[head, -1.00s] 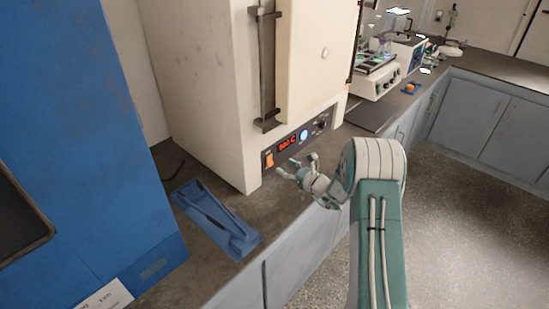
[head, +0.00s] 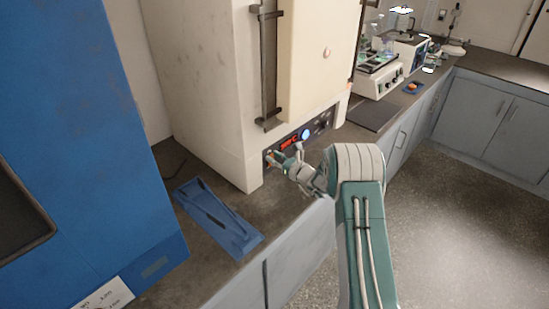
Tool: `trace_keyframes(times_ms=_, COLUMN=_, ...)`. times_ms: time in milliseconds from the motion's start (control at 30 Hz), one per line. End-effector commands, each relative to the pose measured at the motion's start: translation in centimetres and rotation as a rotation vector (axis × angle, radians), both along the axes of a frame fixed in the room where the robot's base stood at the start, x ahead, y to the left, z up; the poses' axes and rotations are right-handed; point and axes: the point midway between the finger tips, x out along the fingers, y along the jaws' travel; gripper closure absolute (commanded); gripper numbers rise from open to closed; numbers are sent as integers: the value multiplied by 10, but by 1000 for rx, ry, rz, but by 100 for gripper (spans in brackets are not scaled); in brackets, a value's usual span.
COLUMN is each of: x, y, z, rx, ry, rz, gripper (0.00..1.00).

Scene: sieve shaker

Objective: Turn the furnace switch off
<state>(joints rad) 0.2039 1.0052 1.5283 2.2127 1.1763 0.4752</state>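The furnace (head: 215,85) is a large cream box with a door and a dark vertical handle (head: 268,70). Its control panel (head: 318,127) runs along the lower front, with a red lit display (head: 289,142), a round blue light (head: 305,134) and a dark knob. The orange switch (head: 268,157) is at the panel's left end, mostly hidden by my gripper. My gripper (head: 283,158) is at the left part of the panel, with one fingertip at the switch and the other near the display. The fingers are spread with nothing between them. I cannot tell whether the fingertip touches the switch.
A blue tray (head: 240,240) lies on the dark counter left of my arm. A tall blue cabinet (head: 85,130) stands at the left. A white lab device (head: 378,82) and a dark plate (head: 372,117) are on the counter right of the furnace. The floor at right is clear.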

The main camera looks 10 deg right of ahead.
Motion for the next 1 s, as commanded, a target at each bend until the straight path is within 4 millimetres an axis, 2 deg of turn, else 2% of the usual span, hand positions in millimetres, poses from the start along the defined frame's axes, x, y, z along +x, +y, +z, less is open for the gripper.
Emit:
trace_keyframes(times_ms=167, x=0, y=0, z=-1, rx=11, ry=-13, rz=0, gripper=100)
trace_keyframes(times_ms=500, x=-2, y=-2, z=-4, rx=110, ry=-151, rz=0, gripper=100)
trace_keyframes(times_ms=833, x=-3, y=-3, z=-4, rx=116, ry=-161, rz=-1, gripper=100)
trace_keyframes(times_ms=867, x=-3, y=-3, z=-4, rx=116, ry=-161, rz=-1, gripper=50)
trace_keyframes(times_ms=900, x=-3, y=-3, z=-4, rx=115, ry=-160, rz=-1, gripper=32)
trace_keyframes(times_ms=933, x=-3, y=-3, z=-4, rx=115, ry=-160, rz=-1, gripper=29)
trace_keyframes(times_ms=1000, x=-3, y=-3, z=-4, rx=115, ry=-160, rz=-1, gripper=29)
